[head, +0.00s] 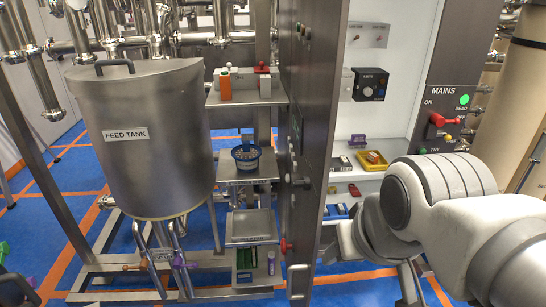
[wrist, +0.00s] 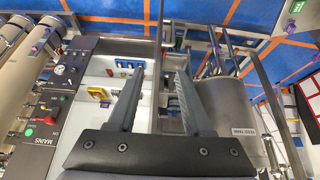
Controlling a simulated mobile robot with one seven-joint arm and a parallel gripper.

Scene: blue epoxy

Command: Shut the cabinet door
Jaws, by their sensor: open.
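The cabinet door (head: 318,110) is a tall grey metal panel in the middle of the head view. It stands open, swung out towards me and seen at a steep angle. The white cabinet interior (head: 385,75) shows to its right. In the wrist view the door appears as a narrow upright strip (wrist: 158,30) between the finger lines. My gripper (wrist: 158,75) is open with nothing seen held. In the head view my arm reaches in from the right, in front of the lower cabinet, and largely hides my gripper. I cannot tell whether a finger touches the door.
A steel feed tank (head: 150,160) stands left of the door. A MAINS panel (head: 452,105) with a red switch is right of the cabinet. Small objects, including a yellow tray (head: 372,160), sit inside.

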